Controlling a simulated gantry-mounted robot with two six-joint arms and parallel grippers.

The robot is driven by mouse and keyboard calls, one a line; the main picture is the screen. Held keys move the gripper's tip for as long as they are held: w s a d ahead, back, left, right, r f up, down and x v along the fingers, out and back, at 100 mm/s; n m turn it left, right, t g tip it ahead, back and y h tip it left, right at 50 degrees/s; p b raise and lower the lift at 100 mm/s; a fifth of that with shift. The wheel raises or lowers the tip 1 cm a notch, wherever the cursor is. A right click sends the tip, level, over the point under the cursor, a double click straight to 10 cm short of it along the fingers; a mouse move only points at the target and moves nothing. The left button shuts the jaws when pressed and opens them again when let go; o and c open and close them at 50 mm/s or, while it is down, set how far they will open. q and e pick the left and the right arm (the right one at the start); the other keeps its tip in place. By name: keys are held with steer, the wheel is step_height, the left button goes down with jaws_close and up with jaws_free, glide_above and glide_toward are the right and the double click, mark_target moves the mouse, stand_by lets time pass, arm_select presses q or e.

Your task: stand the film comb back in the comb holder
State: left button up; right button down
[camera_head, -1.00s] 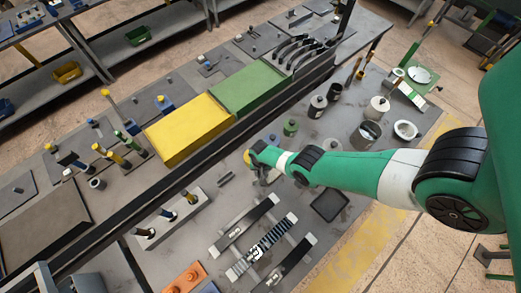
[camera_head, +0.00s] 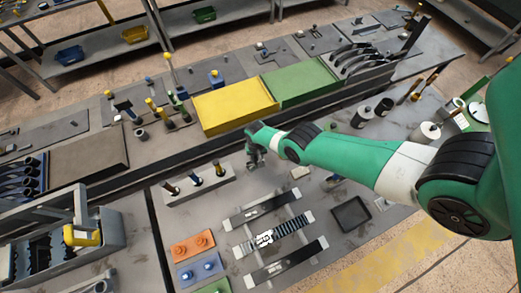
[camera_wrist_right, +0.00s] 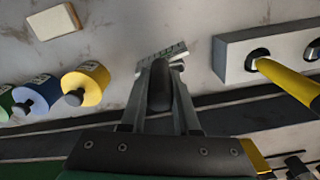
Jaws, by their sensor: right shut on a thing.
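My right gripper (camera_head: 256,164) is low over the bench, just right of the pale tool block (camera_head: 226,176) in the head view. My left gripper is not in view.
The pale block (camera_wrist_right: 231,63) holds upright tools, one with a yellow handle (camera_wrist_right: 290,84), close right in the wrist view. Yellow (camera_wrist_right: 90,82), blue (camera_wrist_right: 42,92) and green cylinders stand left. A cream block (camera_head: 300,172) and a dark tray (camera_head: 350,214) lie right in the head view.

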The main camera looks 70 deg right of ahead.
steer(key=shift+n, duration=0.4)
steer(key=w+d+r, duration=0.2)
steer(key=d+r, duration=0.1)
steer(key=shift+r, duration=0.1)
steer(key=shift+w, duration=0.1)
step_height(320, 180, down, 4)
steer(key=m+b, duration=0.1)
steer(key=b, duration=0.1)
steer(key=m+b, duration=0.2)
steer(key=shift+d+f+m+h, duration=0.1)
steer(key=shift+f+m+h, duration=0.1)
steer(key=shift+m+h, duration=0.15)
steer(key=shift+f+b, duration=1.95)
steer(key=shift+c, duration=0.4)
jaws_free()
